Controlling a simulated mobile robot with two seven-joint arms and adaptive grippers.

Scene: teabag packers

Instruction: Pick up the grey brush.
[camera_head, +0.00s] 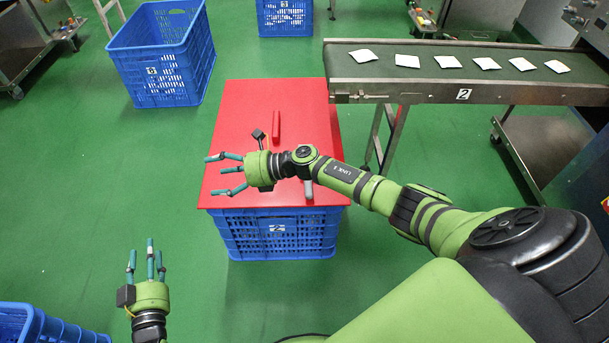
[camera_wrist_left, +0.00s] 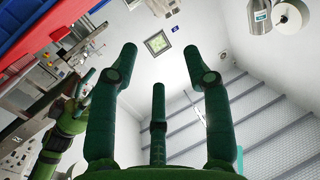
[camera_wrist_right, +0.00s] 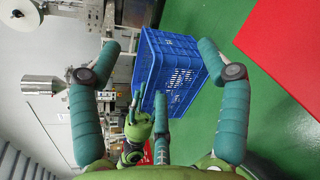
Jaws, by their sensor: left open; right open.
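A small grey piece, which looks like the end of the grey brush (camera_head: 309,189), shows on the red board near its front right. My right forearm hides the rest of it. My right gripper (camera_head: 222,173) is open and empty above the board's left part, with its fingers pointing left. It also shows open in the right wrist view (camera_wrist_right: 160,65). My left gripper (camera_head: 146,260) is open and empty over the floor, left of and in front of the board. It also shows open in the left wrist view (camera_wrist_left: 159,70).
The red board (camera_head: 240,100) lies on a blue crate (camera_head: 275,245). A red bar-shaped object (camera_head: 276,127) lies on the board behind my right wrist. A conveyor (camera_head: 430,88) with several white packets stands back right. Another blue crate (camera_head: 160,65) stands back left, and one (camera_head: 40,328) front left.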

